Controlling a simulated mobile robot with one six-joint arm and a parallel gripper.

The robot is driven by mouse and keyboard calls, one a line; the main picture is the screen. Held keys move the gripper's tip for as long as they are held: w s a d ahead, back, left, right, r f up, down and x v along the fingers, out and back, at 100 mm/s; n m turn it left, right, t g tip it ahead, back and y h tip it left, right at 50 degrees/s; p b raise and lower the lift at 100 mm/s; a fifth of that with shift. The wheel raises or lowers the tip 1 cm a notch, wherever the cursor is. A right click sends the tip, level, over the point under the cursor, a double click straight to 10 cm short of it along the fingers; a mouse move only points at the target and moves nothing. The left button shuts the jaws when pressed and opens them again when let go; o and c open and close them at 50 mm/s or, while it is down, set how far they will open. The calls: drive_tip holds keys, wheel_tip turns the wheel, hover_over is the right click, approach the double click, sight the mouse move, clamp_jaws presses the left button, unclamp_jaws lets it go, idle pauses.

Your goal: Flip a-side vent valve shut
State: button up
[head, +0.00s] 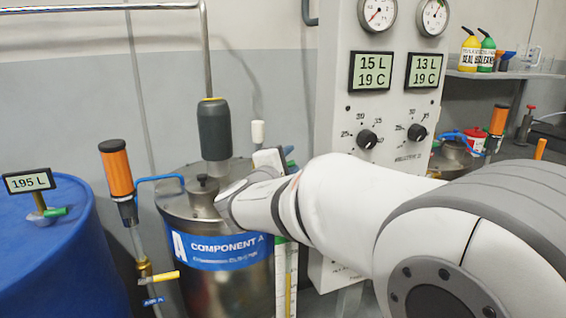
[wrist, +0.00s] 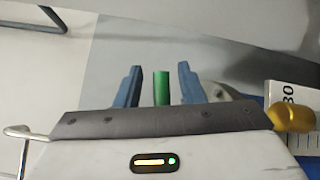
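In the wrist view my gripper (wrist: 159,70) has two blue-grey fingers standing apart. A green bar, which looks like a valve lever (wrist: 161,88), stands between them with a gap on each side. In the head view a bit of green (head: 288,150) shows just behind my wrist, above the steel Component A tank (head: 235,282); I cannot tell for sure that it is the same lever. The valve body and the lever's lower end are hidden.
A dark grey cylinder (head: 214,130) stands on the tank lid beside my wrist. A panel with gauges and knobs (head: 382,185) is behind my arm. A blue drum (head: 50,260) and an orange-topped pump (head: 117,170) are left. A brass part (wrist: 290,117) is right of my fingers.

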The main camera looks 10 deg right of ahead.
clamp_jaws()
drive_tip(key=shift+f+m+g+b, duration=0.3)
drive_tip(key=shift+f+m+b, duration=0.1)
drive_tip(key=shift+b, duration=0.2)
drive_tip(key=shift+f+m+g+y+b, duration=0.25)
drive_tip(key=shift+m+g+y+b, duration=0.15)
drive_tip(key=shift+m+y, duration=0.1)
unclamp_jaws()
drive_tip(key=v, duration=0.7)
drive_tip(key=shift+s+a, duration=0.2)
drive_tip(key=shift+s, duration=0.15)
